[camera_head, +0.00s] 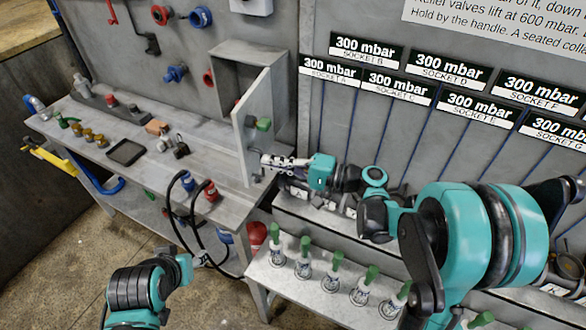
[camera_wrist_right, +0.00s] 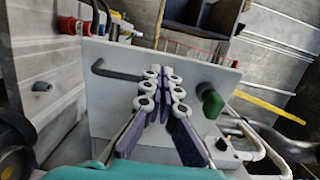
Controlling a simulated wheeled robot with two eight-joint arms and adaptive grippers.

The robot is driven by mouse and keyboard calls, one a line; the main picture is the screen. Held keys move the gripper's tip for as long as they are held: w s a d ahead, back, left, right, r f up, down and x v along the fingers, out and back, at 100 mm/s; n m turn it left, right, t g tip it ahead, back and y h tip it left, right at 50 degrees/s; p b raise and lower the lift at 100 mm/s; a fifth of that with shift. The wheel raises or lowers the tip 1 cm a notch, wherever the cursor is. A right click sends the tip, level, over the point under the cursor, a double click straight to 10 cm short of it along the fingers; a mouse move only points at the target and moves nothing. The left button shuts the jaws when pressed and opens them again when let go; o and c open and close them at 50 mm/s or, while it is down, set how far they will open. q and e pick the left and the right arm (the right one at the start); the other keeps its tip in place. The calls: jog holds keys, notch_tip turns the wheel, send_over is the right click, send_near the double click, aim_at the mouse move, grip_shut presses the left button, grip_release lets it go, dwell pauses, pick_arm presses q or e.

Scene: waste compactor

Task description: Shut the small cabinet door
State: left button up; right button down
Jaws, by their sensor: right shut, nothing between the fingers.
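The small grey cabinet (camera_head: 236,72) is on the back wall, and its interior shows. Its door (camera_head: 257,100) stands open, swung out toward me from the cabinet's right side. A green knob (camera_head: 264,124) is on the door face. In the right wrist view, the pale door (camera_wrist_right: 110,62) fills the middle, with a dark bent handle (camera_wrist_right: 112,73) left of the fingers and the green knob (camera_wrist_right: 212,103) to their right. My right gripper (camera_head: 268,162) is shut and empty at the door's lower part; contact is unclear. My left gripper (camera_head: 203,259) is low left, small and unclear.
A bench (camera_head: 215,148) with fittings and a black tray (camera_head: 126,152) runs left of the door. Black hoses (camera_head: 172,205) loop below it. Several green-topped valves (camera_head: 304,258) stand on a ledge in front. A trough lies under my right arm.

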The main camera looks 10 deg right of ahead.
aim_at(246, 157)
jog(key=shift+b+x, duration=0.4)
jog(key=shift+x, duration=1.65)
jog(key=shift+a, duration=0.15)
